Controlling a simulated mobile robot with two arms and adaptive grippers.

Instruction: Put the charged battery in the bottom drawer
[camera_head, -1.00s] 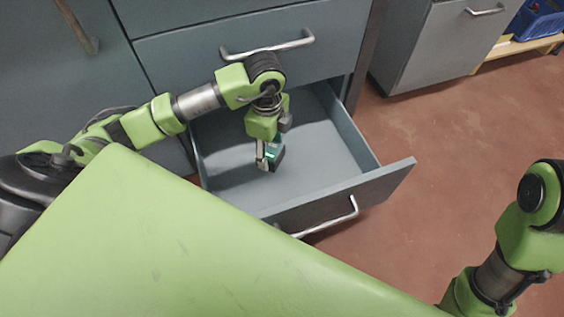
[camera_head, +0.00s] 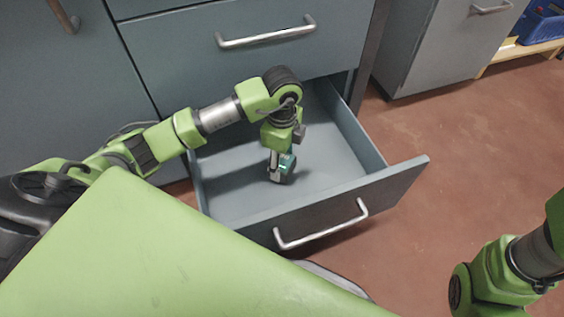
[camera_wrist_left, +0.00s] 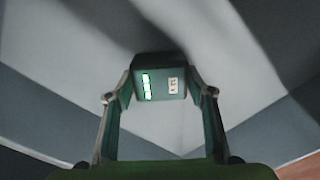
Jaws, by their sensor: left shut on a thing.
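The bottom drawer (camera_head: 330,185) is pulled open, and its grey floor shows bare around my gripper. My left gripper (camera_head: 281,175) points down inside the drawer and is shut on the battery (camera_head: 288,166). The battery is a small dark teal block. In the left wrist view, the battery (camera_wrist_left: 160,82) sits between the two fingers (camera_wrist_left: 160,100), with a lit strip of green and pinkish-white and a small pale label on its face. I cannot tell whether it touches the drawer floor. Of my right arm only green and grey links show; its gripper is out of the picture.
The closed drawer above (camera_head: 200,45) has a metal handle (camera_head: 266,33) close to my left arm. The open drawer's front (camera_head: 400,180) sticks out over the reddish floor (camera_head: 450,130). A grey cabinet (camera_head: 430,50) and a blue crate (camera_head: 540,25) stand at the upper right.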

